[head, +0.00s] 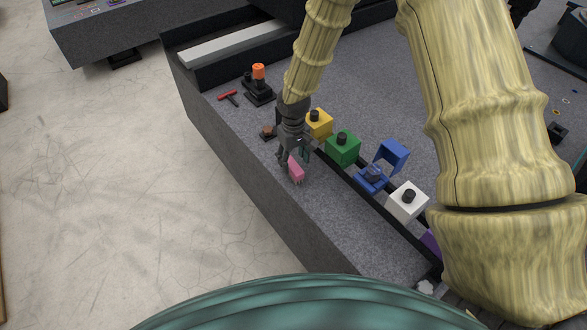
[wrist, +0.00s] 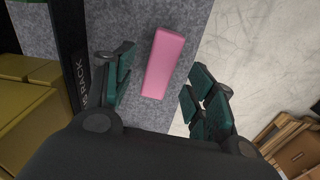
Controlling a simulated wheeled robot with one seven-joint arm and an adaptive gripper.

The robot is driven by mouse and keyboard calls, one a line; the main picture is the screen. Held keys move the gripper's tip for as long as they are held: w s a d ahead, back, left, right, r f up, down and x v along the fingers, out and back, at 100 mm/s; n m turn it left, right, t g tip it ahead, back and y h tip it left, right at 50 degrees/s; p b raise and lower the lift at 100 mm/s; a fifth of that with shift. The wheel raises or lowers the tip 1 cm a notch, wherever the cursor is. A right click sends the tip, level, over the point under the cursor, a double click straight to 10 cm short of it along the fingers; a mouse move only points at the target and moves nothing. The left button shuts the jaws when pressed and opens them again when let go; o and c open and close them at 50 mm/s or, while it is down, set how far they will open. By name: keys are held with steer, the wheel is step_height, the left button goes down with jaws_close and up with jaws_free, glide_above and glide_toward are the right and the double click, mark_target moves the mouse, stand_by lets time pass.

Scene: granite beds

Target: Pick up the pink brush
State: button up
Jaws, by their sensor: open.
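The pink brush (head: 296,168) lies on the grey granite bed (head: 330,215), near its front left edge, in the head view. In the wrist view the brush (wrist: 164,63) shows as a plain pink block, slightly tilted, between the two fingers. My gripper (head: 291,156) points down over the brush and partly hides it in the head view. In the wrist view my gripper (wrist: 160,92) is open, with a dark green finger on each side and a gap to the brush on both sides. I cannot tell the height left above it.
A dark rack (wrist: 72,62) runs close to the left finger. Yellow (head: 319,124), green (head: 343,148), blue (head: 392,155) and white (head: 408,201) blocks stand along it. A red hammer (head: 229,96) and an orange-topped item (head: 258,72) lie further back. The bed's edge drops to the pale floor (head: 120,190).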

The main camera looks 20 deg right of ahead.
mark_target(293, 165)
steer(key=shift+s+f, duration=0.1)
steer(key=shift+f, duration=0.35)
steer(key=shift+w+f+p, duration=0.15)
steer(key=shift+f+p, duration=0.05)
steer(key=shift+f, duration=0.4)
steer(key=shift+w+f+p, duration=0.15)
steer(key=shift+f, duration=0.45)
steer(key=shift+s+f, duration=0.15)
steer(key=shift+f, duration=0.25)
steer(key=shift+f, duration=0.15)
steer(key=c, duration=1.1)
